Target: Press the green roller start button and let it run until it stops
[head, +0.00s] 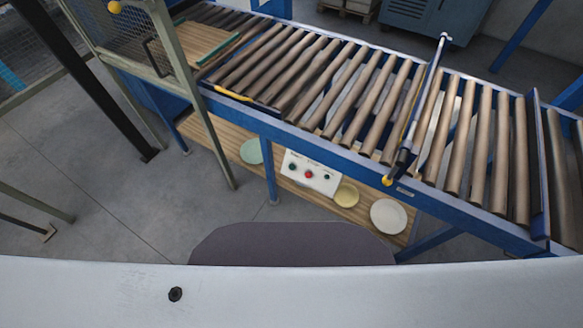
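A white control box (318,185) sits below the near blue rail of the roller conveyor (330,90), by the wooden lower shelf. On its face, a dark green button (292,166) is at the left and a red button (309,173) is in the middle. Another small dark green spot is at the right, too small to make out. The lettering above them is too small to read surely. I cannot tell whether the rollers are turning. Neither of my grippers is in view.
A green plate (251,151), a yellow plate (346,195) and a white plate (388,216) are on the lower shelf (215,143). A gate bar (418,105) with a yellow knob crosses the conveyor. A mesh guard frame stands at the left. Floor is clear at front left.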

